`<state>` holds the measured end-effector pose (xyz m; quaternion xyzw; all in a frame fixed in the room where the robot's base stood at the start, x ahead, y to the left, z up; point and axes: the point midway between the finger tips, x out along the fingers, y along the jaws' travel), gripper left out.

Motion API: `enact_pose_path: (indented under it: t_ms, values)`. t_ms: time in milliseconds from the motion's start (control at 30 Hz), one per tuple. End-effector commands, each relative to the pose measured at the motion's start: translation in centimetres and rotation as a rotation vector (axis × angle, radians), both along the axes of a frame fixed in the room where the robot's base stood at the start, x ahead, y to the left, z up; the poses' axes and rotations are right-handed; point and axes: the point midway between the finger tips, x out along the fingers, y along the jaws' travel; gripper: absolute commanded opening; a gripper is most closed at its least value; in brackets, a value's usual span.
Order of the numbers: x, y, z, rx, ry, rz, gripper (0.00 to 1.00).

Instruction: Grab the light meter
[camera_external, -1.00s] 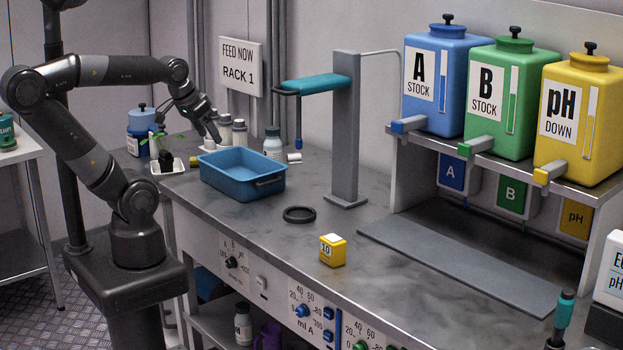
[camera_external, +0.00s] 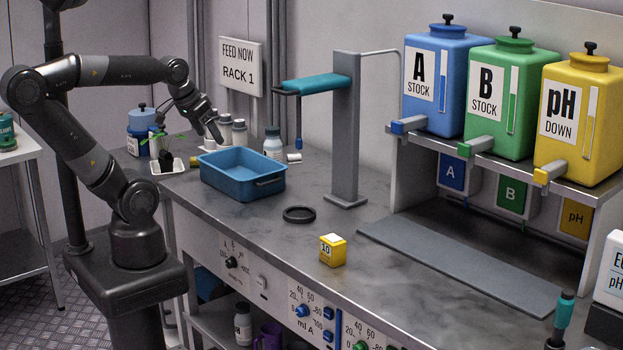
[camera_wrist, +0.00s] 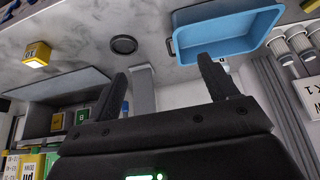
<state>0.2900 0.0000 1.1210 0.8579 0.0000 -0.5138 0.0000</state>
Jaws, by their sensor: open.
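I cannot single out a light meter for certain in either view. My gripper (camera_external: 215,134) is above the back left of the bench, near the white-capped bottles (camera_external: 231,132) and behind the blue tub (camera_external: 215,183). In the wrist view my gripper (camera_wrist: 162,82) has its two dark fingers wide apart with nothing held between them. A small yellow block marked 10 (camera_external: 332,251) sits near the front edge of the bench, far from my gripper; it also shows in the wrist view (camera_wrist: 36,56).
A seedling tray (camera_external: 170,167) and blue bottle (camera_external: 141,125) stand left of the tub. Stock tanks (camera_external: 436,82) occupy a shelf at right. The middle front bench is mostly clear.

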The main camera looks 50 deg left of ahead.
Motion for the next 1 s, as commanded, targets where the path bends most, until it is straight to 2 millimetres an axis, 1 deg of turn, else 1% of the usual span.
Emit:
enact_pose_path:
  t_ms: [133, 167, 233, 267, 500, 567, 600, 667, 700, 867, 967, 1000]
  values:
    - [0.0, 0.0, 0.3, 0.0, -0.001, 0.0, 0.78]
    - [0.1, 0.0, 0.7, 0.0, -0.003, 0.0, 0.78]
    - [0.1, 0.0, 2.2, 0.0, -0.006, 0.0, 0.78]
    - [0.1, 0.0, 3.1, 0.0, -0.006, 0.0, 0.78]
    - [0.1, 0.0, 12.8, 0.0, -0.006, 0.0, 0.78]
    - [0.1, 0.0, 14.9, 0.0, -0.005, 0.0, 0.78]
    - [0.1, 0.0, 16.2, 0.0, -0.005, 0.0, 0.78]
    - [0.1, 0.0, 18.1, 0.0, -0.004, 0.0, 0.78]
    - [0.6, -0.4, 18.6, -0.008, 0.011, -0.008, 0.78]
    - [3.4, -3.0, 19.7, -0.057, 0.073, -0.035, 0.78]
    - [5.2, -5.1, 20.4, -0.081, 0.119, -0.049, 0.78]
    - [6.0, -6.1, 20.6, -0.091, 0.138, -0.054, 0.78]
